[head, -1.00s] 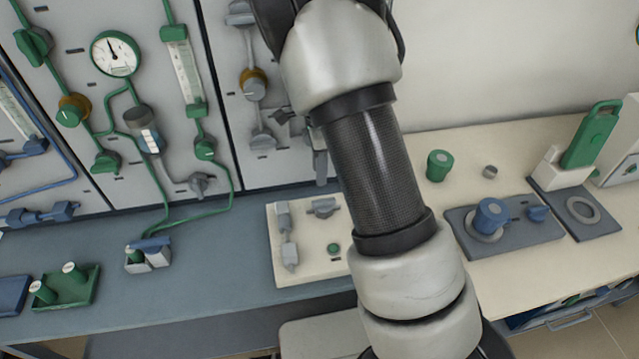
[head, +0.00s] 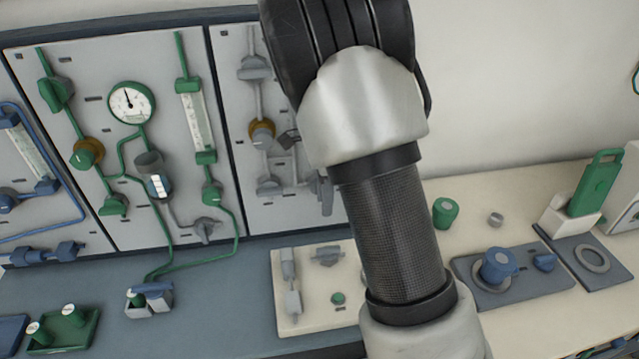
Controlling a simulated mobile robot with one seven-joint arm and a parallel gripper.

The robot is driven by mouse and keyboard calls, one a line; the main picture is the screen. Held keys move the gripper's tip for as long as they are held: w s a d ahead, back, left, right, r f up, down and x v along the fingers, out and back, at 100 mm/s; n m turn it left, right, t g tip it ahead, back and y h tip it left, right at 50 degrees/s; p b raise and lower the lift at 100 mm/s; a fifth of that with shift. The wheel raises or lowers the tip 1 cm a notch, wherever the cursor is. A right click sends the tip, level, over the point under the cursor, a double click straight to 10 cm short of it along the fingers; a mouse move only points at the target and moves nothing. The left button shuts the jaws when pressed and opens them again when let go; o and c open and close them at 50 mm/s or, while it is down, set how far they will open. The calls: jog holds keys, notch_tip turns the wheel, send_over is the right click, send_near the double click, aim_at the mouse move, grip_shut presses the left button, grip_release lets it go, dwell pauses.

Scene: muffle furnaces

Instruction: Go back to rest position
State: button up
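My arm crosses the middle of the head view from top to bottom, with pale metal joints and a dark woven tube. My gripper is not in the frame, so I cannot see its fingers or whether it holds anything. The arm hides part of the wall panel and part of the bench behind it.
Grey panels with green piping, a gauge (head: 131,103) and valves stand at the left. On the bench are a green tray (head: 88,338), a pale plate with fittings (head: 316,311), a green cylinder (head: 445,211), a blue knobbed unit (head: 498,265) and a green-handled tool (head: 596,183).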

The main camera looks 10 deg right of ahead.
jog(key=s+r+n+t+y+p, duration=0.1)
jog(key=s+r+n+t+p, duration=0.1)
jog(key=s+r+n, duration=0.7)
jog(key=s+r+n+t+p, duration=0.1)
jog(key=s+r+n+p, duration=0.2)
jog(key=s+r, duration=0.7)
jog(key=s+d+r+n+t+h+p, duration=0.1)
jog(key=s+r+n+t, duration=0.1)
jog(key=s+r+n, duration=0.4)
jog(key=shift+d+t, duration=0.15)
jog(key=shift+t, duration=0.15)
jog(key=shift+s+r, duration=0.1)
